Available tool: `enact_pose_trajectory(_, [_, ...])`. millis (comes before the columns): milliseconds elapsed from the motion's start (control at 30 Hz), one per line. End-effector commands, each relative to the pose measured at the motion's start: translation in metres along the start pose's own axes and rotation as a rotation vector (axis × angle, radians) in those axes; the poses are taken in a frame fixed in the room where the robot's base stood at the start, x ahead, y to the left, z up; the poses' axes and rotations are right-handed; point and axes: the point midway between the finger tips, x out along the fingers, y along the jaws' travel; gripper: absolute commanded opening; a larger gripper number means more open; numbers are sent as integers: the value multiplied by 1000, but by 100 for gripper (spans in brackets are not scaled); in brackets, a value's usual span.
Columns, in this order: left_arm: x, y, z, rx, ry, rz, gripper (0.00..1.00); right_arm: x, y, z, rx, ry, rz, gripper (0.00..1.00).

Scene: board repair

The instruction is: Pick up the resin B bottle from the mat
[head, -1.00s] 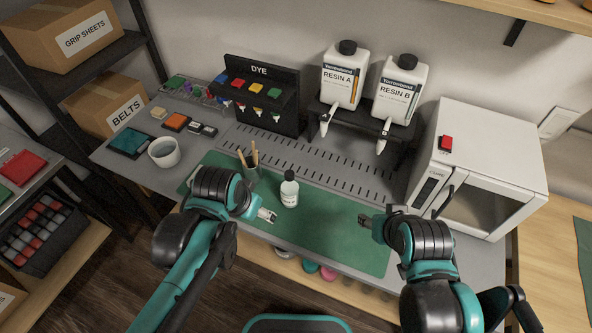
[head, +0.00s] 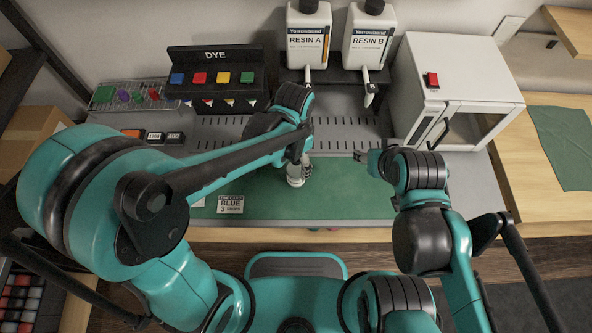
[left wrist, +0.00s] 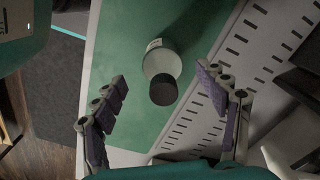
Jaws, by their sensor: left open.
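A small white bottle (head: 295,181) with a dark cap stands on the green mat (head: 345,195); its label is too small to read. In the left wrist view the bottle (left wrist: 160,62) and its black cap (left wrist: 163,90) lie just ahead of the fingertips, roughly centred between them. My left gripper (head: 304,158) is over the bottle in the head view and partly hides it. In the left wrist view this gripper (left wrist: 162,82) is open, with nothing between its pads. My right gripper (head: 366,157) hovers over the mat's right part; its jaws are unclear.
Large jugs labelled RESIN A (head: 306,42) and RESIN B (head: 367,42) stand in a rack at the back. A dye stand (head: 215,78) is to their left. A white oven (head: 455,90) stands at the right.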

Motion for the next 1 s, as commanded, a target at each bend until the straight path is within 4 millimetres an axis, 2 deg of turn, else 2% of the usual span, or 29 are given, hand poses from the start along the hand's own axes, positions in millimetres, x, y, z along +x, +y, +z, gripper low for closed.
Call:
enact_pose_trajectory(300, [46,-1,-7,-1,1,-1,73,22,0,16,0,0,0,48])
enact_pose_trajectory(567, [48,-1,-6,-2,1,-1,73,22,0,15,0,0,0,48])
enact_pose_trajectory(800, [48,-1,-6,-2,1,-1,12,22,0,15,0,0,0,48])
enact_pose_trajectory(1000, [48,-1,-6,-2,1,-1,12,22,0,15,0,0,0,48])
